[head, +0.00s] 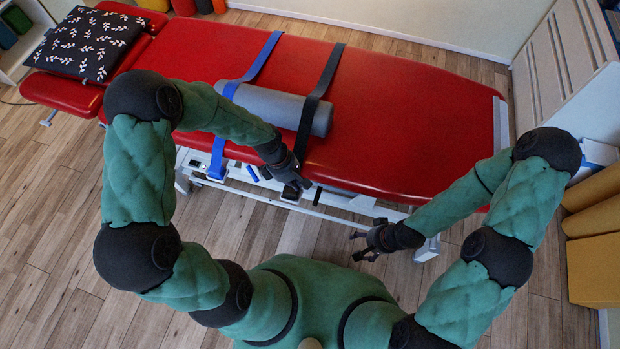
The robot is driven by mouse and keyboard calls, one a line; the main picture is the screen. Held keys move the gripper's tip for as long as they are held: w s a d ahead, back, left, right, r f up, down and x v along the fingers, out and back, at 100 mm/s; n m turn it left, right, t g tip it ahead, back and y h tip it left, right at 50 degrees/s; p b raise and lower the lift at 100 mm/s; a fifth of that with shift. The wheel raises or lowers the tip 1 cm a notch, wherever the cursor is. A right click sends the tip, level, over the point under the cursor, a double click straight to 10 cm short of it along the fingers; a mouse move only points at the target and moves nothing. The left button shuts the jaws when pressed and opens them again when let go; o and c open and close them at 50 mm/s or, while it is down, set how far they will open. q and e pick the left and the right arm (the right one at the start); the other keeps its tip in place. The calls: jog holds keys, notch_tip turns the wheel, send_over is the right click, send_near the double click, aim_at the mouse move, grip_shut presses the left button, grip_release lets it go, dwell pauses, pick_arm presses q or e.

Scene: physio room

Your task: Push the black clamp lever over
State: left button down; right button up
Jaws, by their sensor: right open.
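A black strap (321,84) and a blue strap (257,62) cross the red treatment table over a grey bolster (270,106). A small dark bar (317,196) at the table's near side, below the black strap, looks like the black clamp lever; it is partly hidden and very small. My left gripper (297,186) is right beside it, at the table's near edge, and covers the lower end of the black strap. Whether it touches the lever or is open or shut is unclear. My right gripper (362,246) is open and empty, over the floor in front of the table.
A patterned pillow (78,43) lies at the far left. Yellow blocks (597,265) stand at the right.

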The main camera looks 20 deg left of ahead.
aim_at(318, 195)
pick_arm(q)
jog(key=shift+w, duration=0.5)
jog(key=shift+s, duration=0.1)
pick_arm(e)
jog(key=shift+w, duration=0.35)
pick_arm(q)
jog(key=shift+r, duration=0.1)
pick_arm(e)
jog(key=shift+s, duration=0.1)
pick_arm(q)
jog(key=b+x, duration=0.4)
jog(key=x, duration=0.6)
pick_arm(e)
notch_tip(318, 195, down, 4)
jog(key=shift+f, duration=0.1)
